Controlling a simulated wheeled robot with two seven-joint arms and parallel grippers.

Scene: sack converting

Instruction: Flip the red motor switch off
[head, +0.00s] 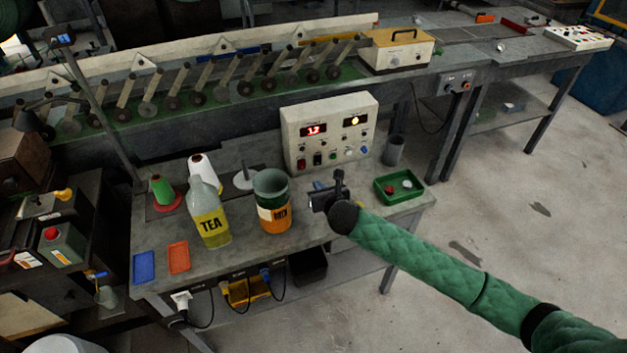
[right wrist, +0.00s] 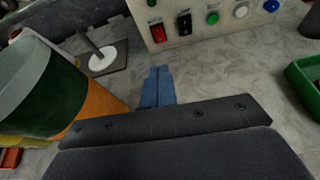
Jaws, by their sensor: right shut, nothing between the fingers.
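The red motor switch (head: 301,163) is on the lower left of the front of a cream control box (head: 330,112). In the right wrist view the red switch (right wrist: 158,32) sits at the top, left of a black switch (right wrist: 184,24). My right gripper (head: 318,187) is in front of the box, above the bench. In the right wrist view its blue fingertips (right wrist: 158,76) are together and empty, pointing toward the box, apart from the red switch. I cannot tell the switch's position. My left gripper is not in view.
A green tray (head: 388,193) lies to the right. A grey cup (head: 394,150) stands right of the box.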

